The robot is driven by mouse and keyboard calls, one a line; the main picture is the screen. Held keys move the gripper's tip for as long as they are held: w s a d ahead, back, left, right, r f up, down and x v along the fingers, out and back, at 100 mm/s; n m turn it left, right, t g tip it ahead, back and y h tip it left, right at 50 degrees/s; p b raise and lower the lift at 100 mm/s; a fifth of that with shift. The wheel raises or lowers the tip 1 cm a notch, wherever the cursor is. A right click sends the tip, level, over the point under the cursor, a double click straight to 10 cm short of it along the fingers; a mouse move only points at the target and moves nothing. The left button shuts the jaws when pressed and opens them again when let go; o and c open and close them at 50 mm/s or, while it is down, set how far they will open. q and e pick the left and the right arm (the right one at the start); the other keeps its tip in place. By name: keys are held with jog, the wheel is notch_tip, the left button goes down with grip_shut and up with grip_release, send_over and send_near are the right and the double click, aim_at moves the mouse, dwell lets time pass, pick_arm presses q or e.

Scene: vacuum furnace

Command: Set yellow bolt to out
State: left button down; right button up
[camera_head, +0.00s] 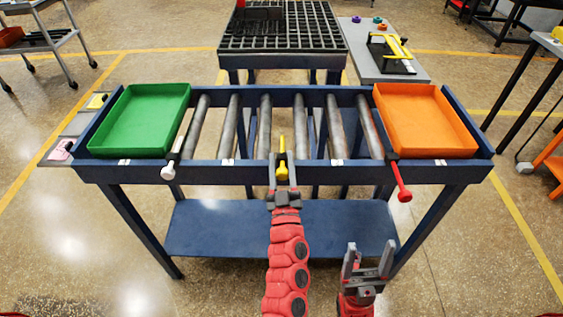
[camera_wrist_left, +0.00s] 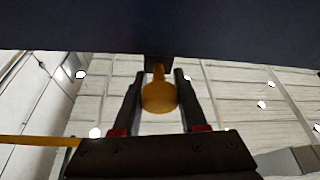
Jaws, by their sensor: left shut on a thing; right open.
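The yellow bolt (camera_head: 283,146) sits at the middle of the front rail of the blue roller table (camera_head: 210,174). In the left wrist view its round yellow knob (camera_wrist_left: 158,98) hangs on a thin stem between the two fingers, below the dark rail. My left gripper (camera_head: 283,168) is shut on the yellow bolt at the front rail. The fingers hide part of the bolt in the head view. My right gripper (camera_head: 368,254) is open and empty, low in front of the table on the right.
A green tray (camera_head: 140,87) is on the table's left end and an orange tray (camera_head: 420,90) on its right end. A white-knobbed handle (camera_head: 168,173) and a red-knobbed handle (camera_head: 404,196) stick out at the front. A black grid table (camera_head: 282,50) stands behind.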

pick_arm(q)
jog(key=shift+s, duration=0.1)
dwell(0.8)
jog(key=s+p, duration=0.2)
jog(key=s, duration=0.5)
jog(key=shift+p, duration=0.35)
jog(key=shift+f, duration=0.15)
jog(key=c, duration=0.7)
grip_release()
jog(key=shift+o, duration=1.3)
jog(key=shift+s, duration=0.2)
